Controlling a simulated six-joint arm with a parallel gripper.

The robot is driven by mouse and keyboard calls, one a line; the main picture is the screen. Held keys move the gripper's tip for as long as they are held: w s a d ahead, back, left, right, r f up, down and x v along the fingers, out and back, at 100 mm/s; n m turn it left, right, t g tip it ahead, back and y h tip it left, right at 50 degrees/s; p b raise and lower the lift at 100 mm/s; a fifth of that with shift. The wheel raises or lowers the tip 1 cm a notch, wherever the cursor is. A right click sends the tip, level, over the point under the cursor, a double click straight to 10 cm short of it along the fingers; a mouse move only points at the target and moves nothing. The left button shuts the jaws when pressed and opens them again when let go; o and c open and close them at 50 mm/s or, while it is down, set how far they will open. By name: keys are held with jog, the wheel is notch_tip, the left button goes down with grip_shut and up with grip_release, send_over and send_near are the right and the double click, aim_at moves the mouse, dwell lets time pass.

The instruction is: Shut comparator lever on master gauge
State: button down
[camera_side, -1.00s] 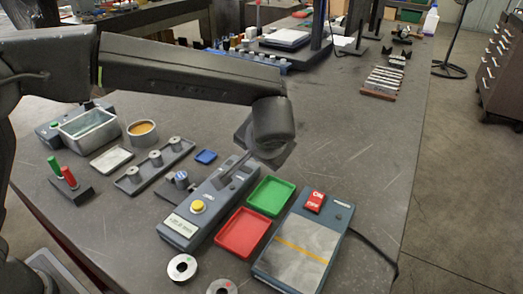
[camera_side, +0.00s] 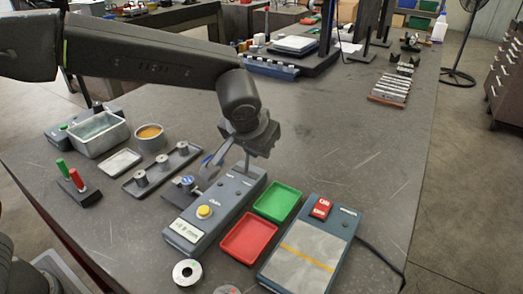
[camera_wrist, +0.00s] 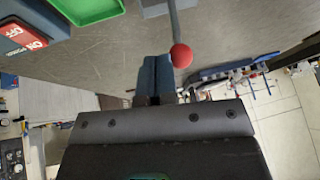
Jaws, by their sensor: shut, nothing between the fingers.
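The comparator (camera_side: 212,208) is a long grey-blue unit with a yellow button and a small display in the side view. Its thin lever (camera_side: 247,162) rises from the far end, nearly upright, with its top hidden by my gripper. In the wrist view the lever's red ball knob (camera_wrist: 181,55) is just right of my fingertips. My gripper (camera_wrist: 155,75) is shut and empty beside the knob; I cannot tell whether they touch. In the side view its fingers point down and left above the comparator's left side. The master gauge (camera_side: 187,182), a small blue-topped cylinder, sits at the comparator's left side.
A green tray (camera_side: 277,203) and a red tray (camera_side: 249,238) lie right of the comparator. A box with a red switch (camera_side: 321,208) stands farther right. A rack of small cylinders (camera_side: 160,168) is to the left. Metal rings lie in front.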

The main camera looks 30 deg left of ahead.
jog(key=shift+h, duration=0.6)
jog(key=shift+a+r, duration=0.2)
jog(key=shift+a, duration=2.6)
jog(key=a+v, duration=0.1)
jog(key=v, duration=1.1)
jog(key=shift+w+d, duration=0.15)
jog(key=shift+d, duration=0.3)
jog(key=shift+r, duration=0.1)
